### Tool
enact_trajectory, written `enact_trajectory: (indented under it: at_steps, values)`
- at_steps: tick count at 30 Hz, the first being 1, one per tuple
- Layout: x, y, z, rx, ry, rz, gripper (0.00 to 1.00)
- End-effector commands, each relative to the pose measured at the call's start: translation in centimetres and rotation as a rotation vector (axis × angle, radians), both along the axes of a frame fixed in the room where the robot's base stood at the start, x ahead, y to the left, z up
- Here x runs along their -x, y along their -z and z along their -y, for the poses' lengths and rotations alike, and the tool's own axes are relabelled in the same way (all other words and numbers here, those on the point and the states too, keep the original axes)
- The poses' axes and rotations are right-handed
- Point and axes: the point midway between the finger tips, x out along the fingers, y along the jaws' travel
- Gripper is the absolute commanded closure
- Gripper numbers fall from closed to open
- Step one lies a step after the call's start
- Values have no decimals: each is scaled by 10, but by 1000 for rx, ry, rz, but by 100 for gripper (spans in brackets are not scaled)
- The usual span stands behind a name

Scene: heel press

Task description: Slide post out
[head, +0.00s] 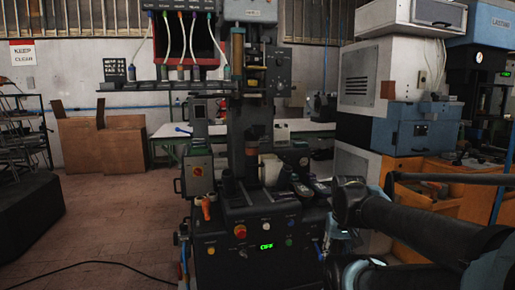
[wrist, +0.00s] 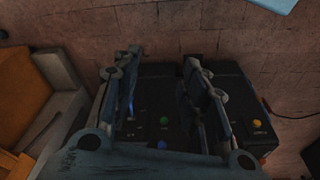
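The heel press (head: 245,215) stands upright in the middle of the head view, with a dark front panel of coloured knobs and a lit green display. On its centre line a dark upright post-like part (head: 252,152) rises above the bed, with a brownish piece at its top. A brown cylinder (head: 238,50) is higher up. I cannot tell for sure which part is the post. In the wrist view my gripper (wrist: 162,65) is open, its two fingers apart with nothing between them. The press's dark panel with coloured buttons (wrist: 160,125) shows below and beyond the fingers.
My arm comes in from the right, beside the press. An orange-handled item (head: 206,207) is at the press's left front. The brick floor (head: 120,220) at left is open, with a cable across it.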

Motion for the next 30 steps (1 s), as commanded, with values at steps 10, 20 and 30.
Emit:
enact_trajectory:
  at_steps: [10,20,30]
  values:
    - [6,-5,-1,-6,1,14,67]
    - [-57,-33,-42,-190,49,103,67]
    - [-150,-73,-98,-462,142,212,67]
